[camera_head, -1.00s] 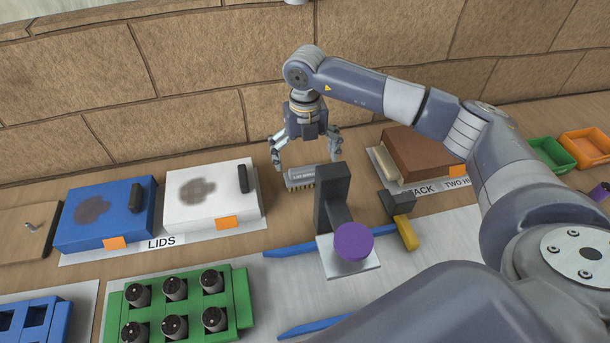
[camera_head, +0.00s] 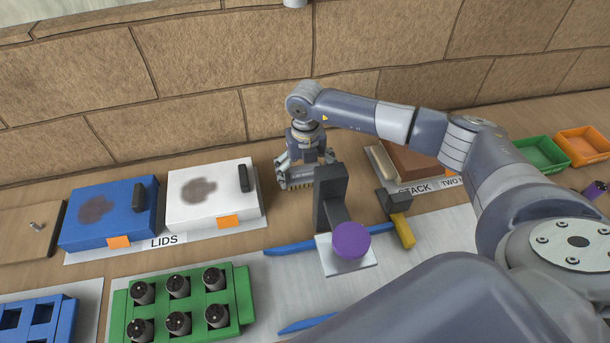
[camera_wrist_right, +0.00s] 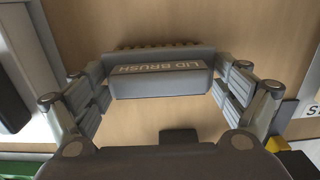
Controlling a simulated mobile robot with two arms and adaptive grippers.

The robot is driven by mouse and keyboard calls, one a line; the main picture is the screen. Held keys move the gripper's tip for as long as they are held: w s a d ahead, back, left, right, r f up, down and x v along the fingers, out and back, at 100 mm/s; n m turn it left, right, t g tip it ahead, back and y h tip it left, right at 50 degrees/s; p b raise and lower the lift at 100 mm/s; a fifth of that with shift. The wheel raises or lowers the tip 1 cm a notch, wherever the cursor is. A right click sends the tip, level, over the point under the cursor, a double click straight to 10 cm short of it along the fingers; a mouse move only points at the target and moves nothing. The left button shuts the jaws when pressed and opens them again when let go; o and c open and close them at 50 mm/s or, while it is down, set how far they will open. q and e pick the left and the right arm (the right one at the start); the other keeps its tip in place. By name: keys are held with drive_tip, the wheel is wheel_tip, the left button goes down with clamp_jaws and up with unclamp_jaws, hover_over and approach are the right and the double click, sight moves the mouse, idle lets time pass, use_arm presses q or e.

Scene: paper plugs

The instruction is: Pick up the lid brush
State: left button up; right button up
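The lid brush (camera_head: 299,181) is a grey block with a row of bristles along its lower side, standing on the wooden table behind the dark upright post. In the right wrist view the lid brush (camera_wrist_right: 160,80) shows its label, "LID BRUSH". My right gripper (camera_head: 306,168) is down over it from above. The brush appears to rest on the table still. My left gripper is not in view.
A dark post (camera_head: 329,198) with a purple knob (camera_head: 351,240) stands close in front of the brush. A white box (camera_head: 213,203) and a blue box (camera_head: 90,232) lie to the left. A brown block (camera_head: 410,158) is to the right. The wall is close behind.

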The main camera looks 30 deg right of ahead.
sight(305, 169)
drive_tip(key=shift+w+r, duration=0.1)
drive_tip(key=shift+r, duration=0.4)
wheel_tip(305, 169, up, 9)
drive_tip(key=shift+r+b, duration=0.1)
drive_tip(key=shift+b, duration=0.9)
drive_tip(key=o, duration=0.6)
drive_tip(key=shift+c, duration=0.2)
drive_tip(key=c, duration=0.4)
